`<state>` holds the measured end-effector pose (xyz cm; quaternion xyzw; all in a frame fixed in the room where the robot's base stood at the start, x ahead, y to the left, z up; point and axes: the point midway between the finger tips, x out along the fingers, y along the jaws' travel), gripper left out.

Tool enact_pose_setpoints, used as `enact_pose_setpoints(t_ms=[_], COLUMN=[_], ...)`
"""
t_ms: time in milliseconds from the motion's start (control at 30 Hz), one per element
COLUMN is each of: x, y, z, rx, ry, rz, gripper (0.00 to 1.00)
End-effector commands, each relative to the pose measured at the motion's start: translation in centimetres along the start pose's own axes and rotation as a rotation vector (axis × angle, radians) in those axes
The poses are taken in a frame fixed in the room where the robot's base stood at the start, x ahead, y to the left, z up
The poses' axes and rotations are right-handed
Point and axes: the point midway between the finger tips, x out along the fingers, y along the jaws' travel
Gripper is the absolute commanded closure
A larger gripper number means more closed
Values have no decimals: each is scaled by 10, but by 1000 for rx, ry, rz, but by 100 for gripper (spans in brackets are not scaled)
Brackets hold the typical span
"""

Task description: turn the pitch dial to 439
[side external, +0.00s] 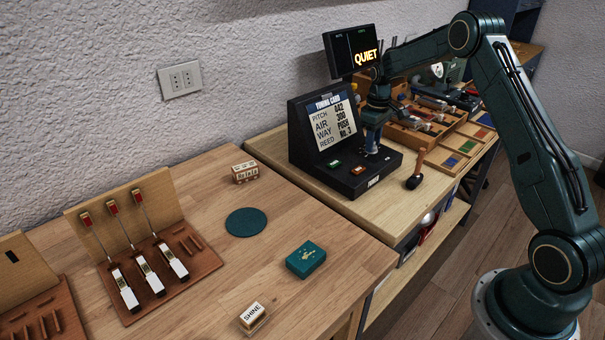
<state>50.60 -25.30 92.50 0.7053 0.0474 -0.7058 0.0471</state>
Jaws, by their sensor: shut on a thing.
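The black tuning console (300,150) stands on the wooden bench at the centre. Its tuning card (334,120) reads PITCH 442, AIR 300, WAY PUSH and REED No. 3. My gripper (371,149) points down at the right part of the console's sloped base, in front of the card's right edge. It is shut on the pitch dial, which is mostly hidden by the fingers, so its marks cannot be read.
A green button (334,163) and an orange button (358,170) sit on the console's base. A screen (352,52) reading QUIET stands behind it. A wooden-handled tool (415,175) lies to the right. A wooden parts tray (445,140) fills the bench's far right.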

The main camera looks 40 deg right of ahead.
Motion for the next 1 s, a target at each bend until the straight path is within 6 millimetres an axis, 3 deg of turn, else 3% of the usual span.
enact_pose_setpoints(t_ms=[433,467,567,1000], x=[-2,-2,-2,-5], y=[0,0,0,0], z=[-1,-1,-1,-1], rx=[-18,-18,-17,-16], ry=[3,3,3,2], rz=[2,2,2,2], gripper=[91,65,47,47])
